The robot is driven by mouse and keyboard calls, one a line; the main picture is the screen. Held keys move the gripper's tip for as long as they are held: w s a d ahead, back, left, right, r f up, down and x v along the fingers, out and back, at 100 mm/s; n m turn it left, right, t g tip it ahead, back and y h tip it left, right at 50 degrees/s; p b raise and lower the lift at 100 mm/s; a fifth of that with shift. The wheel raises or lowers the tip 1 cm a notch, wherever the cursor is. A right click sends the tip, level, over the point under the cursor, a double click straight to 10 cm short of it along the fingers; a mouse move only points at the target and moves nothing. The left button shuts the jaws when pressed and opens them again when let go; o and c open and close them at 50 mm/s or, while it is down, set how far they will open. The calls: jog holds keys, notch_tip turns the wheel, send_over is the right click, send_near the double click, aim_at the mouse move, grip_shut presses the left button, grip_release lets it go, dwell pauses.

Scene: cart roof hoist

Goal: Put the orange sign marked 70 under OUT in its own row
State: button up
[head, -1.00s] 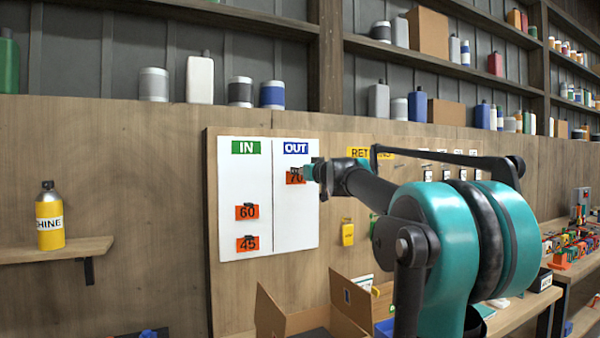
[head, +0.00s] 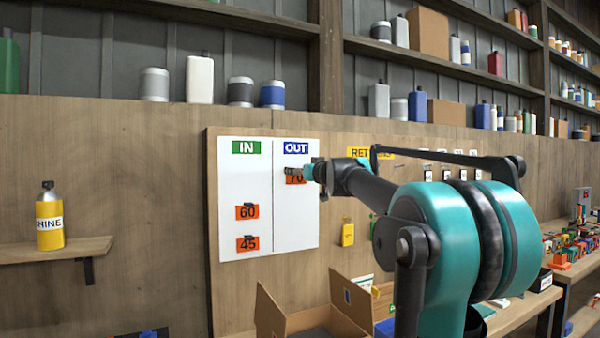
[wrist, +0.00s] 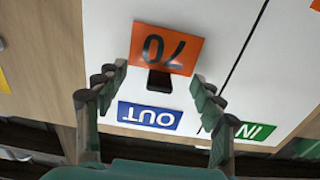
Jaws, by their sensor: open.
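The orange sign marked 70 (head: 296,179) hangs on the white board (head: 244,200) in the OUT column, high up, just below the blue OUT label (head: 296,147). In the wrist view the sign (wrist: 166,48) appears upside down with a dark clip or hook (wrist: 159,80) at its edge. My gripper (head: 293,171) is at the sign's top edge in the head view. In the wrist view my gripper (wrist: 155,88) has its fingers spread apart on either side of the dark clip, touching nothing that I can make out.
Orange signs 60 (head: 247,212) and 45 (head: 247,244) hang under the green IN label (head: 246,147). Yellow tags (head: 348,235) hang right of the board. An open cardboard box (head: 305,318) stands below. The lower OUT column is clear.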

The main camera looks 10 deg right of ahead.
jog(key=v, duration=0.7)
dwell(0.6)
